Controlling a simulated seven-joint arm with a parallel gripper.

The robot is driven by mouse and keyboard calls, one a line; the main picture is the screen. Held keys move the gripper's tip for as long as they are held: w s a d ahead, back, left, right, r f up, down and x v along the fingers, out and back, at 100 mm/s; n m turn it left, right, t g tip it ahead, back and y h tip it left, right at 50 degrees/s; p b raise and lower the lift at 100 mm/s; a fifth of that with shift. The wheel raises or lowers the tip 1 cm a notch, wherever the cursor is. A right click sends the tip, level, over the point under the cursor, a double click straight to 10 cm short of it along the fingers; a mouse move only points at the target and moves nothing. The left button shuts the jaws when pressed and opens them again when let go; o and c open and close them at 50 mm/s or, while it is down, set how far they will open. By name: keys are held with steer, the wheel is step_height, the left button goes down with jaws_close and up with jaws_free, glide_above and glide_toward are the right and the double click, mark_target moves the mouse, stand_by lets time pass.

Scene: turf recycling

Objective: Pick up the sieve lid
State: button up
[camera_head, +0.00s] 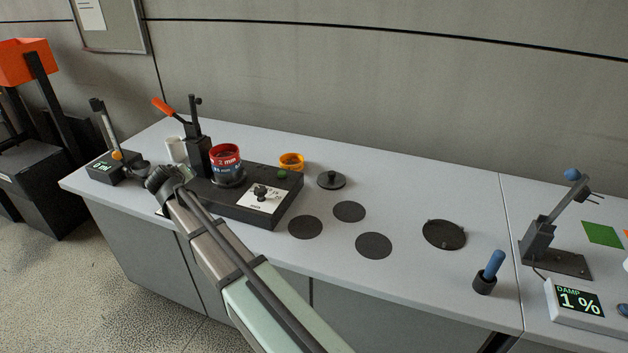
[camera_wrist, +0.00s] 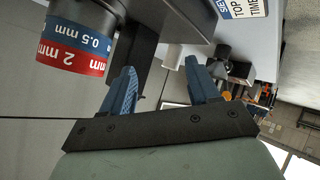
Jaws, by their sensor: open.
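The sieve lid looks to be the black disc with a small knob (camera_head: 331,180), lying flat on the grey bench right of the shaker machine. I do not make it out in the wrist view. My gripper (camera_head: 163,180) is at the left front of the shaker, well left of the lid and apart from it. In the wrist view my gripper's blue fingers (camera_wrist: 160,66) are spread with nothing held between them. The sieve stack (camera_head: 226,160), with a red 2 mm ring and a blue 0.5 mm ring, stands on the shaker; it also shows in the wrist view (camera_wrist: 78,42).
The black shaker (camera_head: 240,208) with its upright clamp post (camera_head: 197,150) stands between my gripper and the lid. A yellow-orange ring (camera_head: 291,161) lies behind it. Flat dark discs (camera_head: 349,211) and a round black plate (camera_head: 444,234) lie to the right.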

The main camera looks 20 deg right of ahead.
steer(key=d+r+m+h, duration=0.1)
steer(key=d+r+m, duration=0.1)
steer(key=d+r, duration=0.6)
steer(key=m+g+y, duration=0.2)
steer(key=g+y, duration=0.1)
steer(key=g, duration=0.4)
glide_above(332, 173)
steer(key=s, duration=0.5)
step_height(332, 173, down, 6)
steer(key=r, duration=0.1)
steer(key=x, duration=1.4)
steer(key=shift+s+a, duration=0.1)
steer(key=shift+a, duration=0.15)
jaws_close()
